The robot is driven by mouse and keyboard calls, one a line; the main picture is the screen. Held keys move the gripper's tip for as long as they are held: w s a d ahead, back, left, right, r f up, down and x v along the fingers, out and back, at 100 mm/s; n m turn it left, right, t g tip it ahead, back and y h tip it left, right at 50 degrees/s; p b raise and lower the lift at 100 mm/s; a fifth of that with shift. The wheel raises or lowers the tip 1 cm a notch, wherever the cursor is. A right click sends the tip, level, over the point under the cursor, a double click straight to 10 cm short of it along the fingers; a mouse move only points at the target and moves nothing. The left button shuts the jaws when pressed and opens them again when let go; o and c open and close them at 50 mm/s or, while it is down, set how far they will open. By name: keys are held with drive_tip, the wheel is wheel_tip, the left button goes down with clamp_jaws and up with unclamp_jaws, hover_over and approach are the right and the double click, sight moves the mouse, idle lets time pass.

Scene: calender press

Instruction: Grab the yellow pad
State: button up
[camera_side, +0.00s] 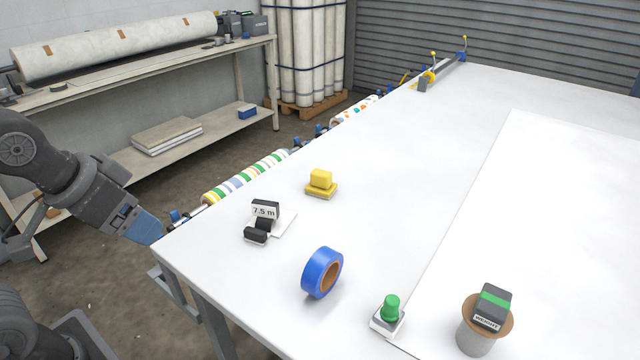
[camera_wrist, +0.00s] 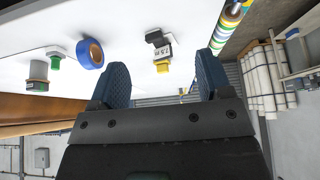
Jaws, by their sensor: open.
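The yellow pad (camera_side: 321,182) sits on the white table, a small yellow block on a wider yellow base. It also shows in the wrist view (camera_wrist: 162,68), beyond the space between my fingers and partly behind the black 7.5 m marker. My gripper (camera_side: 150,232) is at the table's left corner, apart from the pad and to its lower left. In the wrist view my gripper (camera_wrist: 158,84) has its two blue fingers spread wide with nothing between them.
The black 7.5 m marker (camera_side: 264,211) stands between my gripper and the pad. A blue tape roll (camera_side: 322,273), a green-knobbed block (camera_side: 390,312) and a grey cup (camera_side: 476,338) stand nearer the front. Striped rolls (camera_side: 246,176) line the left edge. The table (camera_side: 420,130) behind the pad is clear.

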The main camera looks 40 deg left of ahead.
drive_tip(key=shift+o, duration=0.4)
drive_tip(key=w+d+r+n, duration=0.1)
drive_tip(key=w+r, duration=0.2)
drive_tip(key=w, duration=0.6)
drive_tip(key=w+d+r, duration=0.1)
drive_tip(key=w+r, duration=0.2)
drive_tip(key=w, duration=0.5)
drive_tip(key=n+g, duration=0.1)
approach(321, 172)
drive_tip(key=shift+y, duration=0.4)
drive_tip(key=x, duration=1)
drive_tip(key=shift+d+f, duration=0.1)
drive_tip(key=shift+d, duration=0.25)
drive_tip(key=c, duration=1)
